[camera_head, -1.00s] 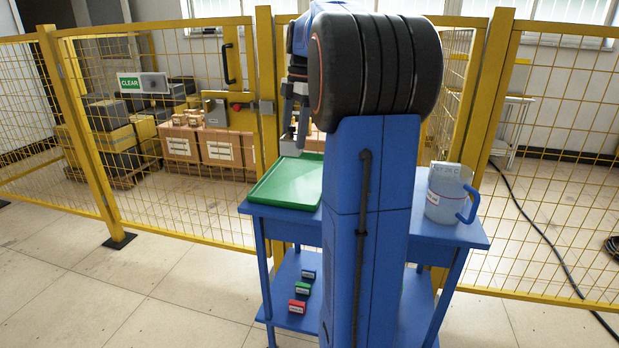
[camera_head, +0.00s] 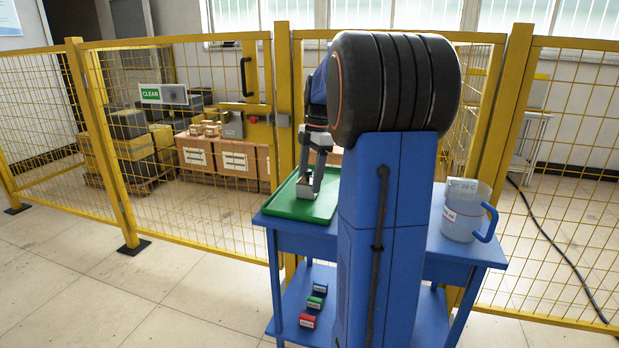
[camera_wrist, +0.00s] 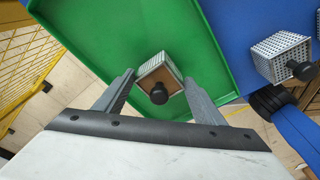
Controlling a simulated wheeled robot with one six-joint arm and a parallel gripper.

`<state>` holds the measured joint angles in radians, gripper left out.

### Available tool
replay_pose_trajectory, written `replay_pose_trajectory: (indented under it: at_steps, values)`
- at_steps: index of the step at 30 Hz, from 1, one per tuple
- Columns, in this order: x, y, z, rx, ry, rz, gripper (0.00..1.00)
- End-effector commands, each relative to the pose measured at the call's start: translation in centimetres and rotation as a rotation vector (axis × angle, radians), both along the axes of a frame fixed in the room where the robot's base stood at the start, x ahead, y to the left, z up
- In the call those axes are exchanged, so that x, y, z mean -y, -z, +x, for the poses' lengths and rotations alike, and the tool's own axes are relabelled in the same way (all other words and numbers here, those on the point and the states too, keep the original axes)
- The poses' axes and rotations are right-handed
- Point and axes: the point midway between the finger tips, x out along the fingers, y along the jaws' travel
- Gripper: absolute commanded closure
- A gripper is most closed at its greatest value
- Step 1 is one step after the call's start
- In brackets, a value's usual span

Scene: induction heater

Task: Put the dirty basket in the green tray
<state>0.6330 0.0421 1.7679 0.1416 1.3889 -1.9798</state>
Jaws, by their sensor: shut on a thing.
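My gripper (camera_head: 308,180) is low over the green tray (camera_head: 284,206), shut on a small metal basket (camera_head: 306,191). In the wrist view the fingers of my gripper (camera_wrist: 158,82) flank this basket (camera_wrist: 148,67). It has perforated metal sides, a brown face and a black knob. The green tray (camera_wrist: 90,40) lies behind it. Whether the basket touches the tray floor I cannot tell. A second perforated basket (camera_wrist: 281,55) with a black knob stands on the blue surface, right of the tray; in the head view it is hidden behind my arm.
The blue table (camera_head: 473,246) also bears a grey-blue jug (camera_head: 463,214) at its right end. Blue, green and red blocks (camera_head: 312,303) lie on the lower shelf. A yellow mesh fence (camera_head: 185,130) stands close behind. The floor at left is clear.

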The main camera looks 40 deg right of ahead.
Motion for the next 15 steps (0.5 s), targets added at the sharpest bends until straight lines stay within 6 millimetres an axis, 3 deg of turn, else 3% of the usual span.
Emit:
replay_pose_trajectory:
  at_steps: [5, 6, 8, 15]
  values:
    - [0.00, 0.18, 0.00, 0.000, 0.000, 0.000, 0.64]
    - [0.00, 0.25, 0.00, 0.000, 0.000, 0.000, 0.34]
    - [0.01, 0.22, 0.01, 0.000, 0.000, 0.000, 0.20]
    - [0.00, 0.21, 0.01, 0.000, 0.000, 0.000, 0.18]
